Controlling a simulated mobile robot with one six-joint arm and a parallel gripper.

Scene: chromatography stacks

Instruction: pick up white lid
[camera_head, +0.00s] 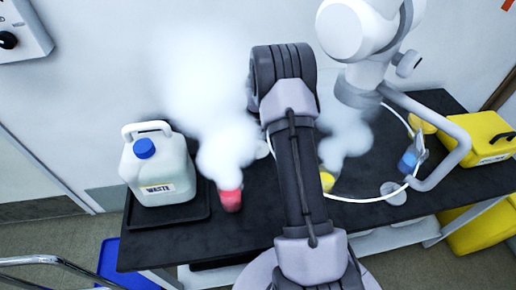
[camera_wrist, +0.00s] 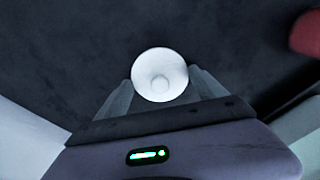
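The white lid (camera_wrist: 160,75) shows in the wrist view as a round white disc with a smaller round knob, over the dark bench top. My gripper (camera_wrist: 160,78) has its two pale fingers spread, one on each side of the lid. The finger ends lie close to the lid's rim; I cannot tell if they touch it. In the head view my arm hides the gripper. There, a small white edge (camera_head: 262,149) shows left of the arm and may be the lid.
A red vessel (camera_head: 229,198) stands on the black bench (camera_head: 163,248) with white vapour above; it also shows in the wrist view (camera_wrist: 308,33). Left of it, a white waste canister (camera_head: 157,172) sits on a black tray. Yellow vessels and a white instrument stand right.

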